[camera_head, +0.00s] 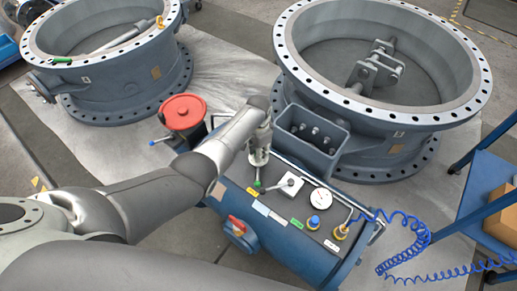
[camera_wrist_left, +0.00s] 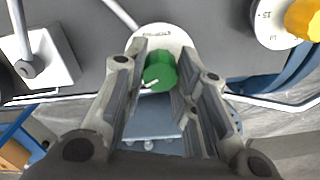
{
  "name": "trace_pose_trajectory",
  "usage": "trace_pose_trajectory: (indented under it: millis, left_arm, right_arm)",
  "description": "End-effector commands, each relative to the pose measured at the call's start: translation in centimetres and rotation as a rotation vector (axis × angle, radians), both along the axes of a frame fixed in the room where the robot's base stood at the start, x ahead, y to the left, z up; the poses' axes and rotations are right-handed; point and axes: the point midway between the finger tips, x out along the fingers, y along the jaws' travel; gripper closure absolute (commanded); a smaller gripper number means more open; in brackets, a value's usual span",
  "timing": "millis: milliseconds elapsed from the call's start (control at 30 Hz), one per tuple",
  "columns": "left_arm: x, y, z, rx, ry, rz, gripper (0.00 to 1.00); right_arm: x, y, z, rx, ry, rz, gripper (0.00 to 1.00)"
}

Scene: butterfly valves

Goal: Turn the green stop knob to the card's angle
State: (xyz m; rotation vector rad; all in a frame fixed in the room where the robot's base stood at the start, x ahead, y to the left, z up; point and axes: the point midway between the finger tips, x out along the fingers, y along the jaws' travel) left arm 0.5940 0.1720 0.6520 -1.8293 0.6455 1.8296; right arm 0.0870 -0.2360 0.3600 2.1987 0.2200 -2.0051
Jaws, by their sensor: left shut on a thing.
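The green stop knob (camera_wrist_left: 160,70) sits on a round white dial plate (camera_wrist_left: 172,35) in the left wrist view. A pale pointer on the knob points to the lower left of that view. In the head view the knob (camera_head: 257,184) shows as a small green spot on the dark panel of the blue box. My left gripper (camera_head: 258,160) comes down over it from above. In the left wrist view the fingers of this gripper (camera_wrist_left: 157,88) are on both sides of the knob, shut on it. Small coloured cards (camera_head: 260,208) lie along the panel's front edge; their markings are too small to read.
A grey lever switch (camera_head: 290,183), a white gauge (camera_head: 318,200), a blue knob (camera_head: 313,222) and a yellow fitting (camera_head: 340,232) with a blue coiled hose (camera_head: 415,240) share the panel. A red handwheel (camera_head: 183,112) and large valve bodies (camera_head: 385,110) stand behind.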

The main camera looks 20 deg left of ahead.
Motion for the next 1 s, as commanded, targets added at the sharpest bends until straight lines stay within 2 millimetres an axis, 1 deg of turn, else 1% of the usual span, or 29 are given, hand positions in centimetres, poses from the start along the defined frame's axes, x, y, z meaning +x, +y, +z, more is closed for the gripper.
trace_pose_trajectory:
  millis: [33,200,500,733,1000]
  left_arm:
    - [0.0,0.0,0.2,0.000,0.000,0.044,0.97]
    - [0.0,0.0,0.2,0.000,0.000,0.201,0.97]
    - [0.0,0.0,0.1,0.000,0.000,0.430,0.97]
    - [0.0,0.0,0.0,-0.001,-0.001,0.539,0.97]
    - [0.0,0.0,0.0,0.000,0.000,0.589,0.97]
  right_arm:
    - [0.0,0.0,0.4,-0.001,0.000,0.000,0.60]
    - [0.0,-0.1,0.8,-0.001,0.000,0.000,0.60]
    - [0.0,-0.1,1.3,-0.001,0.000,-0.001,0.60]
    - [0.0,0.0,1.4,-0.001,0.000,-0.001,0.60]
    - [0.0,0.0,1.5,0.000,0.000,-0.001,0.60]
